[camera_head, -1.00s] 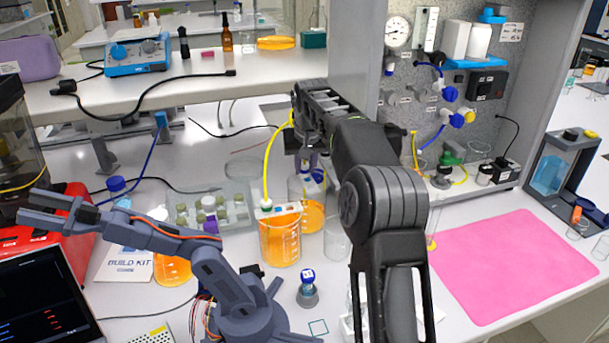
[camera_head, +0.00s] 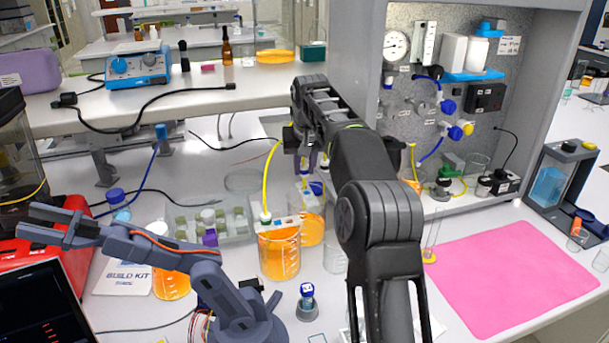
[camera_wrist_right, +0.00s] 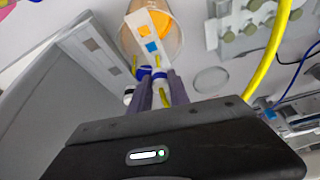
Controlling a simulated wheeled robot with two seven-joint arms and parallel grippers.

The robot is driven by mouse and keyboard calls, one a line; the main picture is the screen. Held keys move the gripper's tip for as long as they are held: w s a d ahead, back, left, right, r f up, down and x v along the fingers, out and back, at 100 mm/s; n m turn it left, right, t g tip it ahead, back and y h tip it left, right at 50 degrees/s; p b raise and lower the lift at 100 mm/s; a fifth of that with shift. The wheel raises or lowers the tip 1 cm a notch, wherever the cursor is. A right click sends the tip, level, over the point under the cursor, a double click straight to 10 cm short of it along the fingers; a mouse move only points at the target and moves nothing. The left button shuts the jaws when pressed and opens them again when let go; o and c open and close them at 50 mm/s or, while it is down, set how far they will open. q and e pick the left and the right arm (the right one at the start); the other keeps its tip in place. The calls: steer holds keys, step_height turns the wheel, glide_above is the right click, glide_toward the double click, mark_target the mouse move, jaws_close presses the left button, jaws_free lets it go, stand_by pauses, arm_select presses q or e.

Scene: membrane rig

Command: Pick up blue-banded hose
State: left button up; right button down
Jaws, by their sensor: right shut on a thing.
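My right gripper (camera_head: 303,160) points down behind the front orange beaker, near the rear one. The right wrist view shows its narrow fingers (camera_wrist_right: 160,94) shut on the blue-banded hose (camera_wrist_right: 153,73), at a white fitting with a blue band. A short yellow piece of hose shows beyond the fingertips, over a white plate (camera_wrist_right: 143,32) with orange and blue squares on the rear orange beaker (camera_head: 311,230). I cannot tell whether the hose end touches the plate. In the head view my arm partly hides the hose. My left gripper is not in view.
The front orange beaker (camera_head: 279,256) has another yellow hose (camera_head: 269,170) rising from it. A small grey desktop arm (camera_head: 160,247) stands at the left front. A vial rack (camera_head: 238,224) is behind it. A pink mat (camera_head: 510,270) lies clear at right, below the gauge panel (camera_head: 440,110).

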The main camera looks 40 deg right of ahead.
step_height(320, 180, up, 9)
steer(key=p, duration=0.4)
steer(key=shift+f, duration=0.1)
steer(key=s+a+b, duration=0.4)
steer(key=s, duration=0.4)
steer(key=s+a+b, duration=0.4)
steer(key=s, duration=0.4)
steer(key=shift+a+f, duration=0.3)
steer(key=shift+w, duration=0.1)
steer(key=c, duration=1.7)
jaws_free()
steer(key=shift+c, duration=0.2)
jaws_close()
